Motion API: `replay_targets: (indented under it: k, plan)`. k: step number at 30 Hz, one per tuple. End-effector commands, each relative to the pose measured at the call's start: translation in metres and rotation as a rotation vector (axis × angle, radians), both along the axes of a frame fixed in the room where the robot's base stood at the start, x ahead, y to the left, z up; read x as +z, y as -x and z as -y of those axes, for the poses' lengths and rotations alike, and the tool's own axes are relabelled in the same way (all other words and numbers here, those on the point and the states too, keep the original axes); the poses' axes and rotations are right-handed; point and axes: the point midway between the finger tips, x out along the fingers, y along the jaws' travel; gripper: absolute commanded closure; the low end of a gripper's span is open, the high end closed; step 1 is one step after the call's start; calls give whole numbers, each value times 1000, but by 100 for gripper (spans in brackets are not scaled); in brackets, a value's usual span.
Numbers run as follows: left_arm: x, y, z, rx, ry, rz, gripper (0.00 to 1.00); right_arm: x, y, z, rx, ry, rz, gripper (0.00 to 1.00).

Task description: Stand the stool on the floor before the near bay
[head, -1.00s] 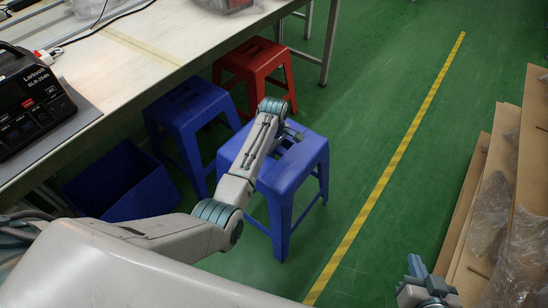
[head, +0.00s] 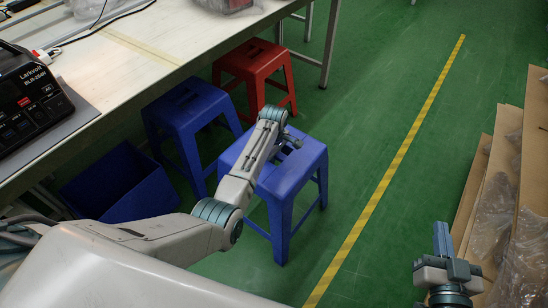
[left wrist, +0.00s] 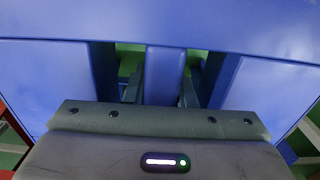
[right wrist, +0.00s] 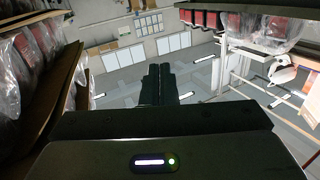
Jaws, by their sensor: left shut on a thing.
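A blue stool (head: 300,176) is upright beside the workbench, left of the yellow floor line. My left gripper (head: 290,141) reaches down onto its seat from above. In the left wrist view the blue seat (left wrist: 60,75) fills the picture, and my left gripper (left wrist: 161,85) has its fingers in two slots, shut on the bar between them. I cannot tell whether the legs touch the floor. My right gripper (head: 441,238) is right of the yellow line, away from the stool; in the right wrist view its fingers (right wrist: 159,80) are together and empty.
A second blue stool (head: 185,106), a red stool (head: 255,62) and a blue bin (head: 115,180) stand by the workbench (head: 130,60). A yellow-striped line (head: 395,165) crosses the green floor. Cardboard and wrapped goods (head: 500,190) line the right side. The floor around the line is clear.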

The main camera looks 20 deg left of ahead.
Motion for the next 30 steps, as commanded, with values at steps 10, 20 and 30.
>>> replay_targets:
  k: [10,20,30]
  plan:
    - [-3,0,0,0,0,0,55,0,0,0,0,0,1,100]
    - [3,0,0,0,0,1,55,0,0,0,0,-1,-7,100]
    - [47,-1,0,0,0,3,55,-64,36,-7,27,-24,-372,100]
